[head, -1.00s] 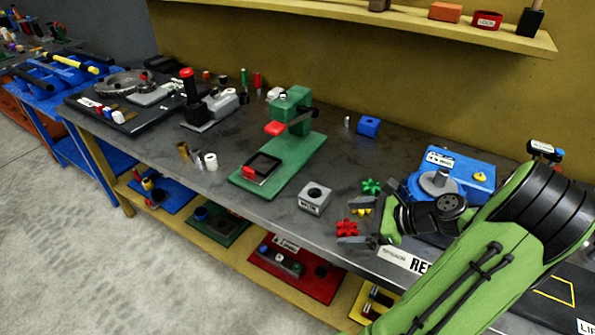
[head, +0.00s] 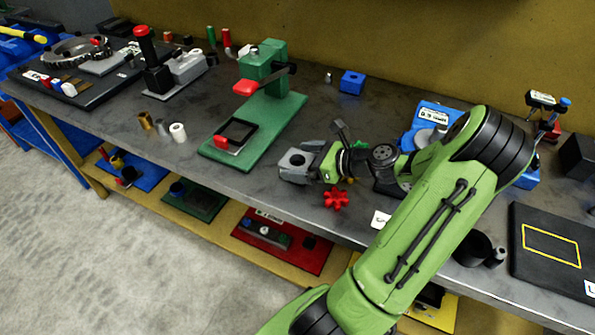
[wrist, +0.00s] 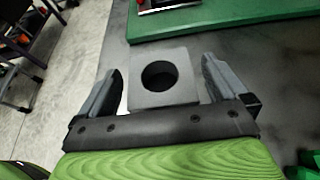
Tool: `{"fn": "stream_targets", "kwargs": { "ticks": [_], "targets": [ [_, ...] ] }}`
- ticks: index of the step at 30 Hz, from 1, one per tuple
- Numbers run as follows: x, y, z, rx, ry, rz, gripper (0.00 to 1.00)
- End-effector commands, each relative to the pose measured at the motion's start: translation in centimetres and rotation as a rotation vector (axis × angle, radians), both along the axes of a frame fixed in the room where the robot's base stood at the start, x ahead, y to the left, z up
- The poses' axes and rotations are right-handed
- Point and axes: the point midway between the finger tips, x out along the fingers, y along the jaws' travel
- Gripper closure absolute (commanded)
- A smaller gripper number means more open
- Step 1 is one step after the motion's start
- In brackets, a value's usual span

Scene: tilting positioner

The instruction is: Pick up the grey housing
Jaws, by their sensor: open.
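The grey housing (head: 294,161) is a square block with a round hole in its top. It sits on the dark bench top near the front edge. In the wrist view the housing (wrist: 148,88) lies between my two open fingers, with a gap visible on each side. My gripper (wrist: 162,88) is open around it. In the head view my gripper (head: 300,163) reaches the housing from the right, and its fingers hide part of the block.
A green press (head: 262,113) stands on its green base just behind and left of the housing. A red star-shaped knob (head: 336,199) lies in front of my gripper. A blue block (head: 352,82) is farther back. The bench's front edge is close to the housing.

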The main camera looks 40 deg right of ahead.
Motion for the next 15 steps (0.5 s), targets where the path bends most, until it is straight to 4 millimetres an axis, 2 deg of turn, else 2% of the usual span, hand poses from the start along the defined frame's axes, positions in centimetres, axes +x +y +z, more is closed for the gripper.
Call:
{"fn": "stream_targets", "kwargs": {
  "ticks": [1, 4, 11, 12, 15],
  "targets": [
    [0.9, 0.5, -1.0, -0.001, -0.002, 0.005, 0.0],
    [2.3, 1.0, -1.4, 0.0, -0.001, 0.004, 0.0],
    [2.7, 1.0, -1.3, 0.0, 0.001, 0.0, 0.0],
    [2.7, 1.0, -1.3, 0.0, 0.001, 0.001, 0.02],
    [2.7, 1.0, -1.3, 0.0, 0.001, 0.001, 0.17]
  ]
}}
